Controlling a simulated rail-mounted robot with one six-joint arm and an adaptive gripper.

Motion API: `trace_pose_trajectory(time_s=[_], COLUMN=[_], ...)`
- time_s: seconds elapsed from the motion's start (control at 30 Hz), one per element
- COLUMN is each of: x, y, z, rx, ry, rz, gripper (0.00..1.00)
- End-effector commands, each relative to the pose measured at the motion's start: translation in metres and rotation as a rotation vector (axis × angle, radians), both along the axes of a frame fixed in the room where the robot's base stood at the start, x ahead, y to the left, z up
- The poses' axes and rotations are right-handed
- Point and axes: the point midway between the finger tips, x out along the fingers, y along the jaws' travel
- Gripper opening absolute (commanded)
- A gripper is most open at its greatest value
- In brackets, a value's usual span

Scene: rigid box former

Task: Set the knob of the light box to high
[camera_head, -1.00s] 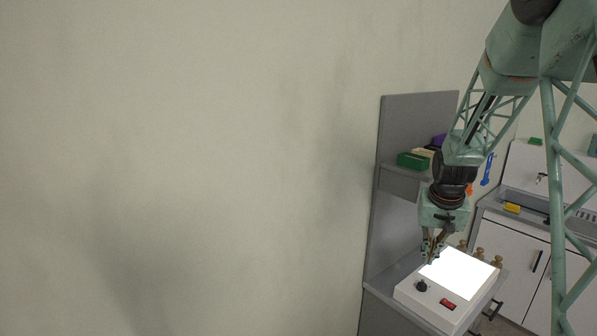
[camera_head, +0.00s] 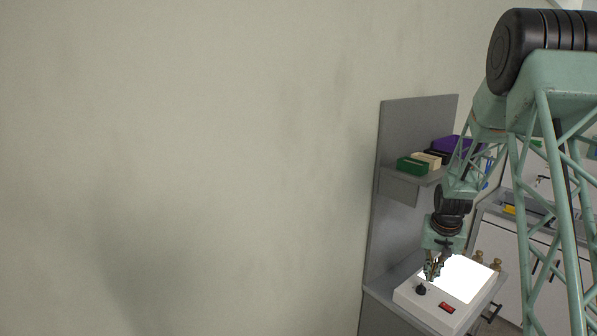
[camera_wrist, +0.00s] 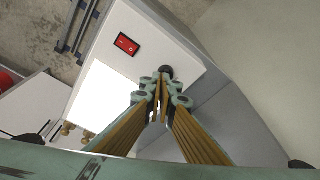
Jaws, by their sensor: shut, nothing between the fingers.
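The light box (camera_head: 411,298) is a white box on a grey bench, with a brightly lit panel (camera_head: 462,276) on top. Its black knob (camera_head: 421,289) is on the top face near the front left, beside a red switch (camera_head: 447,308). In the wrist view the knob (camera_wrist: 167,71) lies just beyond my fingertips and the red switch (camera_wrist: 127,44) lies up and left of it. My gripper (camera_head: 432,277) is shut and empty, pointing down just above and beside the knob. The wrist view shows its fingertips (camera_wrist: 161,82) together. I cannot tell whether they touch the knob. The knob's pointer direction is too small to read.
Several brass-coloured weights (camera_head: 494,264) stand behind the light box. A shelf above the bench holds a green box (camera_head: 412,165), a beige one (camera_head: 427,159) and a purple one (camera_head: 446,145). A grey back panel (camera_head: 414,124) rises at the left. White cabinets stand at right.

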Motion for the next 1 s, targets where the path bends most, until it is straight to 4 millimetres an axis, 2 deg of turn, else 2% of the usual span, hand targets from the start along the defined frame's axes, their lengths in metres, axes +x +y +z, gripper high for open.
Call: trace_pose_trajectory(time_s=[0.47,1.0], x=[0.000,0.000], y=[0.000,0.000], z=[-0.007,-0.048], rx=[0.000,0.000], ry=[0.001,0.000], rz=[0.000,0.001], gripper=[0.00,0.00])
